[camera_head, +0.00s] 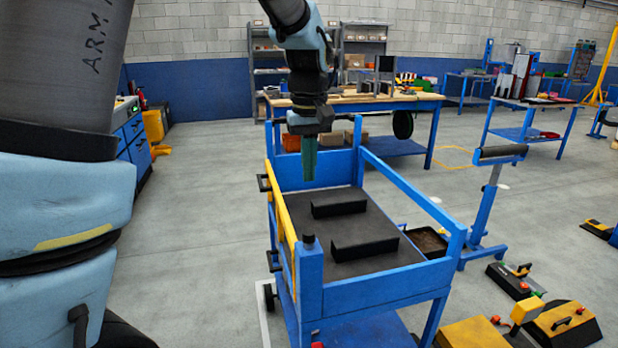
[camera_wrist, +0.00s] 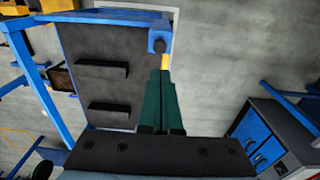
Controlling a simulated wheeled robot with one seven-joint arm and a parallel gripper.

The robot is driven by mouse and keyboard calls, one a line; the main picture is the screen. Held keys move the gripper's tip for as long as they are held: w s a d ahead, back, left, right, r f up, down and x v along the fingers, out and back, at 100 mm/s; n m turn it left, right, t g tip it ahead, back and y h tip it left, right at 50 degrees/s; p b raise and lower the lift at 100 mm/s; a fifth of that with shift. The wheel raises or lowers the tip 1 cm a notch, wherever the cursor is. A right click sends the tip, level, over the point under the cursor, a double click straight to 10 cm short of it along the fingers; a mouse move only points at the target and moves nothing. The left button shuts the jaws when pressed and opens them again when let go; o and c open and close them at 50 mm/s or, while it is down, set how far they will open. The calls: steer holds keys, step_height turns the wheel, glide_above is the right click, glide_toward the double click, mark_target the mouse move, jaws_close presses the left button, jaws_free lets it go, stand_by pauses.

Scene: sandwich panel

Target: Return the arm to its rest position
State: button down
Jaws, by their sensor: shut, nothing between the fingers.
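My gripper (camera_head: 308,178) hangs from my arm, pointing down, above the far left part of a blue cart (camera_head: 412,195). Its green fingers are together and nothing is held between them. In the wrist view my gripper (camera_wrist: 160,76) points towards a blue corner post of the cart, with the cart frame (camera_wrist: 105,17) along the top. My arm reaches in from the top of the head view, and a large blue and grey part of it fills the left side.
The cart's dark deck (camera_head: 368,209) carries two black bars (camera_head: 364,247) and has a yellow rail (camera_head: 285,222) on its left. A workbench (camera_head: 415,98) stands behind. A roller stand (camera_head: 487,205) is at the right. A blue cabinet (camera_head: 137,150) stands back left. Floor between cabinet and cart is clear.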

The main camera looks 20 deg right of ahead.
stand_by(0.3)
steer(key=s+a+f, duration=0.1)
steer(key=a+f, duration=0.1)
steer(key=a, duration=0.8)
steer(key=s+a+f, duration=0.2)
steer(key=a+f, duration=0.1)
steer(key=a, duration=0.7)
steer(key=s+a+f+t, duration=0.1)
steer(key=a+f, duration=0.2)
steer(key=a, duration=0.7)
steer(key=shift+s, duration=0.3)
